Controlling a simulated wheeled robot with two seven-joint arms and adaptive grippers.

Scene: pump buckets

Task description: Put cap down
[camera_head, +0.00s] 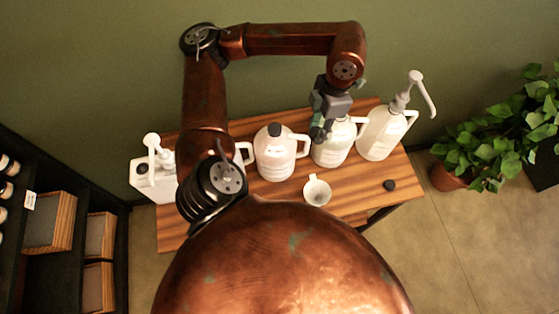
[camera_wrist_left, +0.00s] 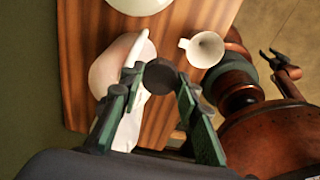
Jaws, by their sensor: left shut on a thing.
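My left gripper (camera_head: 322,130) reaches down from above over the white jug (camera_head: 333,152) with a handle. In the left wrist view my left gripper (camera_wrist_left: 155,95) is shut on a round black cap (camera_wrist_left: 160,76), which sits between its fingertips. The cap in the gripper is hard to make out in the head view. The jug's neck is mostly hidden by the gripper, so I cannot tell whether the cap touches it. Another dark cap (camera_head: 389,185) lies on the wooden table (camera_head: 355,201) near its right end. My right gripper (camera_wrist_left: 273,57) shows small and dark in the left wrist view; its fingers are unclear.
A capped jug (camera_head: 275,158) stands to the left, and a pump jug (camera_head: 382,135) to the right. Another pump bottle (camera_head: 153,175) is at the far left. A white mug (camera_head: 317,189) is near the front edge. A plant (camera_head: 505,135) stands right of the table.

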